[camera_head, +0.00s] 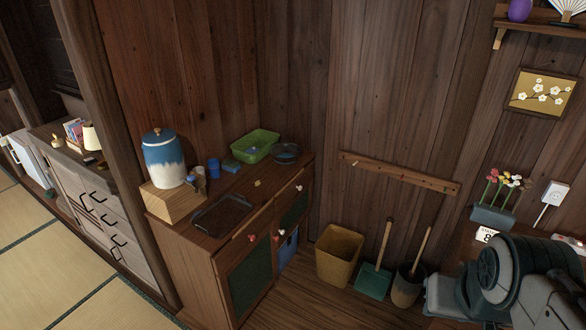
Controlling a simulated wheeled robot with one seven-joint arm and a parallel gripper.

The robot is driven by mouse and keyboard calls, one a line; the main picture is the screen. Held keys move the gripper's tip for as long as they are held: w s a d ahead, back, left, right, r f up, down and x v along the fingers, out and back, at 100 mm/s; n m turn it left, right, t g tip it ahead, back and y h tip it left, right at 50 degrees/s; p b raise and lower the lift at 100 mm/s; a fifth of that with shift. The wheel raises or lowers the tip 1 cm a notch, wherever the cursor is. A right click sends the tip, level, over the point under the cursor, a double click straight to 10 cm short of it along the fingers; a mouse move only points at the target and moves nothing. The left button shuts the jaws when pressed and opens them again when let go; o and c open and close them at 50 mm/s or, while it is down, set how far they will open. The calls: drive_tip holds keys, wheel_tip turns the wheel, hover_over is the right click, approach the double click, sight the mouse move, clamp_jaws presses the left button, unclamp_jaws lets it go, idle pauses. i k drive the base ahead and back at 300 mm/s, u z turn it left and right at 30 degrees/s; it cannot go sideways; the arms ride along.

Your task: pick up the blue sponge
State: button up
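A small blue-teal block (231,165), which looks like the blue sponge, lies on top of the wooden cabinet (185,232). It sits between a blue cup (213,168) on its left and a green basin (256,146) on its right. Its top is visible and nothing covers it. Parts of my grey arm show at the lower right, far to the right of the cabinet. My gripper's fingers are not visible.
A dark tray (222,214) lies at the cabinet's front, and a blue-and-white jar (164,158) stands on a wooden box at left. A dark bowl (286,152) sits at the right end. A yellow bin (340,256) and a dustpan (373,281) stand on the floor to the right.

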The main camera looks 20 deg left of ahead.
sight(233, 166)
drive_tip(key=u, duration=0.1)
drive_tip(key=i, duration=2.05)
drive_tip(key=u, duration=1.45)
drive_tip(key=i, duration=0.8)
drive_tip(key=u, duration=1.15)
drive_tip(key=i, duration=0.2)
drive_tip(key=u, duration=0.2)
